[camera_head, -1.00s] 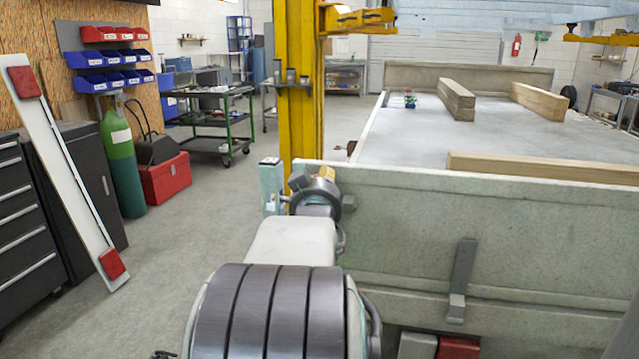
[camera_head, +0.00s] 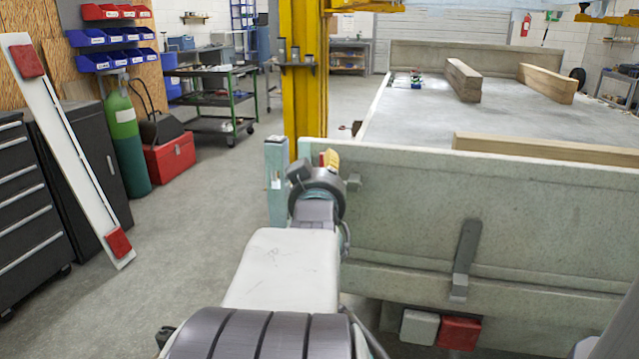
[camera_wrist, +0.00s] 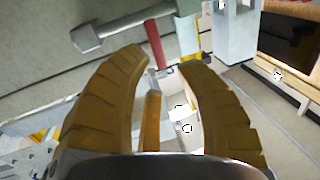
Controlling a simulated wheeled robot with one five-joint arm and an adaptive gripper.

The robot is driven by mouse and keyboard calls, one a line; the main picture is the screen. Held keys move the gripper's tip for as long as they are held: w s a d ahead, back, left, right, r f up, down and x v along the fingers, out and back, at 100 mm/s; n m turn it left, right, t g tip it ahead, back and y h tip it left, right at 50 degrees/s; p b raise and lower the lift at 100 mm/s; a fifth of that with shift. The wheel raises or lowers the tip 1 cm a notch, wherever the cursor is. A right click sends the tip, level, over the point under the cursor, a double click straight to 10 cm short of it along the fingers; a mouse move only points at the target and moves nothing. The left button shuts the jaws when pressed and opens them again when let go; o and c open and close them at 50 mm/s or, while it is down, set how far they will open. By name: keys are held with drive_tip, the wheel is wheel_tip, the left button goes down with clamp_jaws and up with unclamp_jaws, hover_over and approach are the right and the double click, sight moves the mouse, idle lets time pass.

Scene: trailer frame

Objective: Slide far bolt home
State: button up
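My gripper (camera_wrist: 164,60) is open in the wrist view, with two curved yellow-brown fingers apart. A red handle (camera_wrist: 154,44) stands at the gap between the fingertips, nearer the left one; contact cannot be told. A grey bar with a blocky end (camera_wrist: 86,38) runs past the handle's upper end; I take these as the bolt. In the head view, my gripper (camera_head: 331,160) is at the left corner of the tailgate (camera_head: 400,220), mostly hidden behind my wrist. A grey stub (camera_head: 353,182) shows on the tailgate just right of it. The bolt's seat is not clear.
A pale teal post (camera_head: 277,182) stands just left of the gripper, with a yellow column (camera_head: 303,95) behind. Timbers (camera_head: 462,80) lie on the trailer bed. A grey latch (camera_head: 464,255) hangs on the tailgate.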

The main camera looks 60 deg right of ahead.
drive_tip(key=v, duration=0.6)
drive_tip(key=shift+s+a, duration=0.2)
drive_tip(key=shift+a, duration=0.1)
idle(0.4)
